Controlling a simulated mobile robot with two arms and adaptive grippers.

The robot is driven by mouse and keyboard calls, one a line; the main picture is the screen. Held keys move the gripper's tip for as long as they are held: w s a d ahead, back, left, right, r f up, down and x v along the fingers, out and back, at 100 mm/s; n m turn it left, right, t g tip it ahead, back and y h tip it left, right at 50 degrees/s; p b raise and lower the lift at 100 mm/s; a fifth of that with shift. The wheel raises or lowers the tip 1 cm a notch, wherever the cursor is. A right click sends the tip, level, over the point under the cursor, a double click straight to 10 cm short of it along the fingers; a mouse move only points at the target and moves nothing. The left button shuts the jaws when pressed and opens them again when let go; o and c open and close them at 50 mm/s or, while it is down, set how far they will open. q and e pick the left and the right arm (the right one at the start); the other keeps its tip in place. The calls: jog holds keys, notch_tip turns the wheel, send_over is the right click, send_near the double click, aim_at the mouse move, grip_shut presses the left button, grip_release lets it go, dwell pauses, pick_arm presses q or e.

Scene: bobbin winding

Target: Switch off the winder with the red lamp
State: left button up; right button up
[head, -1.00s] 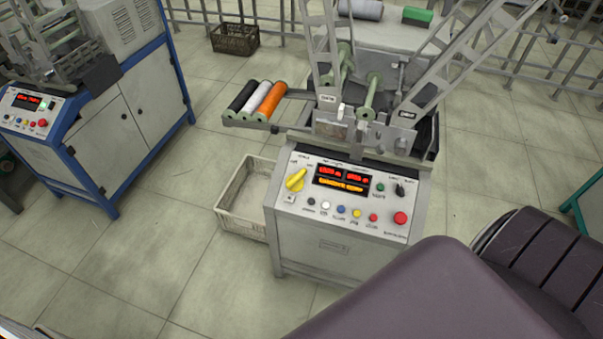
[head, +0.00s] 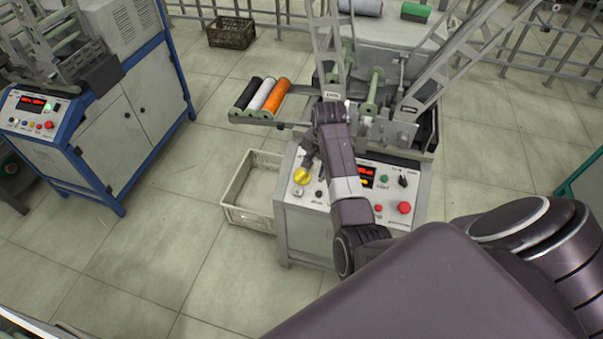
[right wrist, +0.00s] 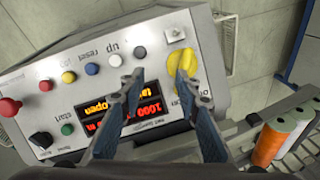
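The grey winder (head: 305,222) stands in the middle of the head view, with a sloping control panel. Its yellow rotary switch (head: 303,176) is at the panel's left end and also shows in the right wrist view (right wrist: 181,62). My right gripper (head: 308,163) is over the panel by this switch. In the right wrist view its fingers (right wrist: 166,84) are apart and empty, with one fingertip close to the yellow switch; I cannot tell if they touch. My arm hides the middle of the panel in the head view. I cannot make out a red lamp. My left gripper is not in view.
A red button (head: 404,208) and a black selector (head: 403,181) are on the panel's right side. Spools (head: 276,98) stick out at the winder's left. A beige crate (head: 235,209) stands beside it. A blue-framed winder (head: 125,125) is at left, with clear floor between.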

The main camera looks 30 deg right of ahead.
aim_at(302, 173)
jog(key=shift+m+y, duration=0.6)
jog(key=shift+m, duration=0.3)
jog(key=shift+w+a+f+b, duration=0.15)
jog(key=shift+w+a+f, duration=0.1)
jog(key=shift+w+f, duration=0.75)
jog(key=shift+w+a+f+b, duration=0.2)
jog(key=shift+w+a+f, duration=0.1)
jog(key=shift+w+f, duration=0.65)
jog(key=shift+w+a+f+b, duration=0.2)
jog(key=shift+w+f, duration=0.5)
jog(key=shift+f, duration=0.5)
jog(key=shift+c, duration=0.2)
grip_shut()
